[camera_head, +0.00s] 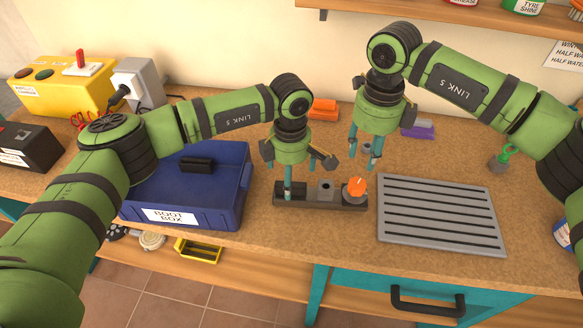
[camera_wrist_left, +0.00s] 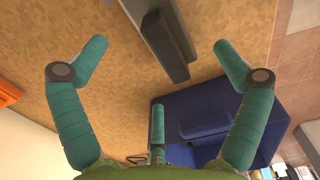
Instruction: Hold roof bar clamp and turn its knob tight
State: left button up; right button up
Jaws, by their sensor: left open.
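The roof bar clamp (camera_head: 338,204) is a long dark block lying on the workbench. A grey square piece with a dark hole sits near its middle. Its orange knob (camera_head: 356,187) stands up at the right end. My left gripper (camera_head: 300,188) is open over the left part of the clamp, and a teal finger overlaps it. In the left wrist view the clamp (camera_wrist_left: 165,45) lies between two spread fingers, with no visible grip; the knob is not seen there. My right gripper (camera_head: 366,152) hangs above and behind the knob, its fingers apart and empty.
A blue boot box (camera_head: 225,212) stands left of the clamp. A grey slotted tray (camera_head: 440,212) lies to the right. An orange block (camera_head: 323,109) and a purple item (camera_head: 418,131) lie behind. A yellow box (camera_head: 65,88) is at the far left. The bench front edge is close.

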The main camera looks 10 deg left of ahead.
pick_arm(q)
jog(key=shift+f, duration=2.75)
jog(key=shift+d, duration=0.1)
jog(key=c, duration=1.6)
jog(key=shift+o, duration=0.2)
jog(key=shift+s+f, duration=0.1)
jog(key=shift+s, duration=0.05)
